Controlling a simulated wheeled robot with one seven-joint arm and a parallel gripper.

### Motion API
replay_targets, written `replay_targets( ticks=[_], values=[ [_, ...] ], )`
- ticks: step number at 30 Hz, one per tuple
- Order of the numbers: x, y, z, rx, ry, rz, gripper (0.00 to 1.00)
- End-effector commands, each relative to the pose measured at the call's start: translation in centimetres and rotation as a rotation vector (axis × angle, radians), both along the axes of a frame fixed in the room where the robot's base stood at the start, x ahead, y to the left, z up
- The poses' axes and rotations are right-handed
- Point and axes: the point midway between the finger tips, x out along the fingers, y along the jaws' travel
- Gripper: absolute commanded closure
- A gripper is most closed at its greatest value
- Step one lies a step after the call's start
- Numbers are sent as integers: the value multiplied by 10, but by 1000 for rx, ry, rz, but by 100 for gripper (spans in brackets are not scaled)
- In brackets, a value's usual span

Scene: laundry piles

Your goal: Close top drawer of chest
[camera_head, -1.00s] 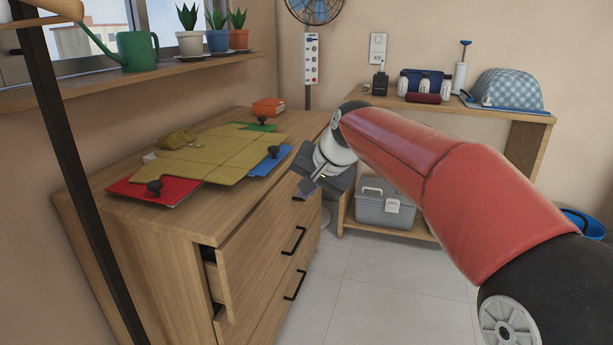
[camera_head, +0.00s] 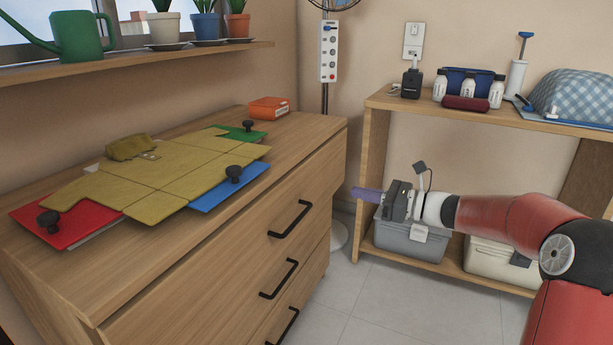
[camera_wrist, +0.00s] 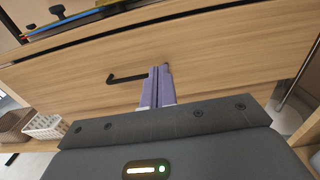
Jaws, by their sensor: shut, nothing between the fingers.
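The wooden chest (camera_head: 130,285) stands at the left in the head view. Its top drawer (camera_head: 245,235) has a black bar handle (camera_head: 290,218). A thin dark gap shows above the drawer front in the wrist view; I cannot tell how far out the drawer is, and its left side is hidden. My gripper (camera_head: 358,193) is shut and empty, with purple fingers pointing left at the chest, apart from its front and to the right of the handle. In the wrist view the fingers (camera_wrist: 157,70) overlap the right end of the handle (camera_wrist: 125,79).
Folding boards and tan cloth lie on the chest top, with an orange box (camera_head: 268,108) at the back. A wooden shelf unit (camera_head: 375,130) stands right, holding a grey toolbox (camera_head: 405,240) behind my gripper. Floor (camera_head: 370,305) between them is clear.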

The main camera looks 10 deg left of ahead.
Motion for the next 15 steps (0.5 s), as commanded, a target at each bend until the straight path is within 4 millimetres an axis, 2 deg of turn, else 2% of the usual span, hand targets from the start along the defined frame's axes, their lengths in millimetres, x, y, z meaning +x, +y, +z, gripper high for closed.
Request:
replay_targets(
  ticks=[2,5,15],
  values=[
    [2,-3,1,22,12,-11,100],
    [5,7,1,25,12,-9,100],
    [28,72,1,22,10,-7,100]
  ],
)
